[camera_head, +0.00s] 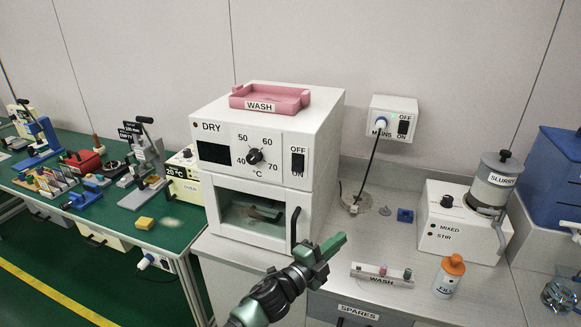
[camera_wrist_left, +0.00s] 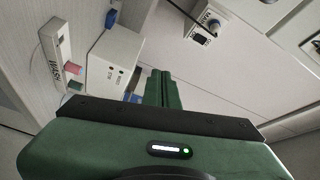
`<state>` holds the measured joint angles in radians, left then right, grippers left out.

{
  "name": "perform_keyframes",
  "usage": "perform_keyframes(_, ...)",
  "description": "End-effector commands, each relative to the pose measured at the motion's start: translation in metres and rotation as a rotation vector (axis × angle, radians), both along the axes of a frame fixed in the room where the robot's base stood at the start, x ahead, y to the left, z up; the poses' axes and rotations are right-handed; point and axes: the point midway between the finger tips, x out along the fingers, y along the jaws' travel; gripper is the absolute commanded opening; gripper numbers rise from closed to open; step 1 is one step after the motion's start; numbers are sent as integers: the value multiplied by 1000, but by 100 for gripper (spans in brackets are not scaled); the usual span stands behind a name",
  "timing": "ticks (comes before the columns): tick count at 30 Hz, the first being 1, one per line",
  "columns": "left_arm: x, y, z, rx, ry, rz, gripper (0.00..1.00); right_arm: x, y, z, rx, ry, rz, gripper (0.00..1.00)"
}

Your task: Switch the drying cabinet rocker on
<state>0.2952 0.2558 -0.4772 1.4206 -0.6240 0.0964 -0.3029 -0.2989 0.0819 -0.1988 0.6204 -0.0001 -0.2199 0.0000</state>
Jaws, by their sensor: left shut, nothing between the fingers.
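The white drying cabinet (camera_head: 224,189), marked DRY, stands on the grey counter. Its black rocker (camera_head: 297,162), with OFF above and ON below, is at the right of its front panel, beside the temperature knob (camera_head: 255,156). I cannot tell which way the rocker is tipped. My left gripper (camera_head: 332,246) is in front of the cabinet, below the rocker and right of the door handle, apart from both. Its green fingers are shut and empty. They also show closed in the left wrist view (camera_wrist_left: 164,88). My right gripper is not in view.
A pink WASH tray (camera_head: 270,98) lies on top of the cabinet. A MAINS switch box (camera_head: 393,118) is on the wall. A WASH rack (camera_head: 382,276), an orange-capped bottle (camera_head: 448,275) and a slurry stirrer (camera_head: 462,222) stand right. A green bench (camera_head: 108,217) is left.

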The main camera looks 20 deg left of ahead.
Motion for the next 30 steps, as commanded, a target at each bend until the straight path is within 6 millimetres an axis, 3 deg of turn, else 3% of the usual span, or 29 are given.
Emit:
perform_keyframes(1, 7, -18, 41, 78, -133, -80, 0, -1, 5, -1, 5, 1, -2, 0)
perform_keyframes(3, 5, -45, 86, 198, -309, -196, 0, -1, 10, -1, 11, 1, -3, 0)
perform_keyframes(6, -8, -79, 136, 383, -549, -361, 0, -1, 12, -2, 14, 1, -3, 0)
perform_keyframes(10, -32, -109, 174, 646, -831, -570, 0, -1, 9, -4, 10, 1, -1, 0)
perform_keyframes(15, -56, -117, 190, 1029, -1125, -839, 0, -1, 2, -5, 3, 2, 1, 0)
perform_keyframes(20, -60, -84, 193, 1426, -1290, -1097, 0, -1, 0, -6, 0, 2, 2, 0)
perform_keyframes(25, -48, -13, 210, 1855, -1299, -1369, 0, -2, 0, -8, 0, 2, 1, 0)
perform_keyframes(30, -40, 65, 246, 2188, -1147, -1588, 0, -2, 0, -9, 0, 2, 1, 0)
